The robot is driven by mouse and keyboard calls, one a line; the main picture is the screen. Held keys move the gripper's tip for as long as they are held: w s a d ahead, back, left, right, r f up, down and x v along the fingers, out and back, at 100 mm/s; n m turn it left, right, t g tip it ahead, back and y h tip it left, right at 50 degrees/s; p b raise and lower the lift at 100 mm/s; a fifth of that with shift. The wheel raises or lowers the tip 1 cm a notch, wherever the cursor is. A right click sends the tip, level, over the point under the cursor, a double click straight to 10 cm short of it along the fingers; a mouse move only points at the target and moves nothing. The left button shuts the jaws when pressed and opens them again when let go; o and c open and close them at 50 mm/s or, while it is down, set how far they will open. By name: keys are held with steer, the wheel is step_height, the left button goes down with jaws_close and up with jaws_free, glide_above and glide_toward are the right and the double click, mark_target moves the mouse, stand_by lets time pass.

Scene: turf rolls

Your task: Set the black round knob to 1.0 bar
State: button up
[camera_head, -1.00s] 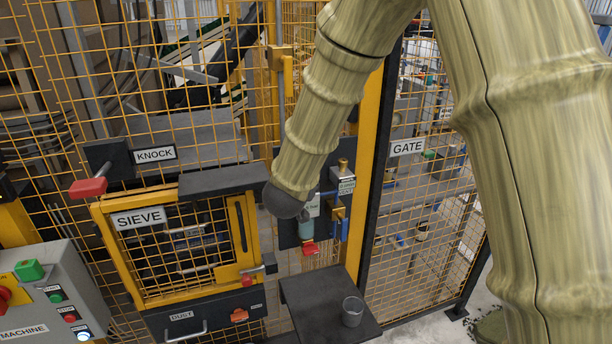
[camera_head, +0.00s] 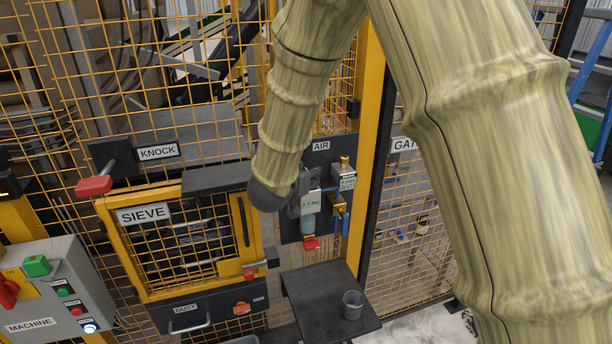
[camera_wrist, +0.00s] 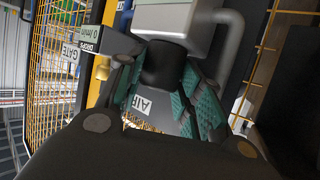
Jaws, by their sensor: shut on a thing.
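The black round knob (camera_wrist: 163,65) shows in the wrist view under a pale grey regulator body (camera_wrist: 170,17). My gripper (camera_wrist: 168,82) has its teal-padded fingers on both sides of the knob and is shut on it. The display's figures are too small to read surely. The knob is hidden there behind my wrist and fingers.
A brass fitting and gauge block (camera_head: 345,180) stand close right of my gripper. The SIEVE door (camera_head: 145,215) is at left, with a dark shelf (camera_head: 300,290) and a cup (camera_head: 353,304) below. A yellow post (camera_head: 362,200) is at right.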

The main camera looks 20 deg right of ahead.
steer(key=o, duration=1)
steer(key=shift+o, duration=0.2)
steer(key=shift+r, duration=0.1)
step_height(320, 180, up, 10)
steer(key=shift+f, duration=0.1)
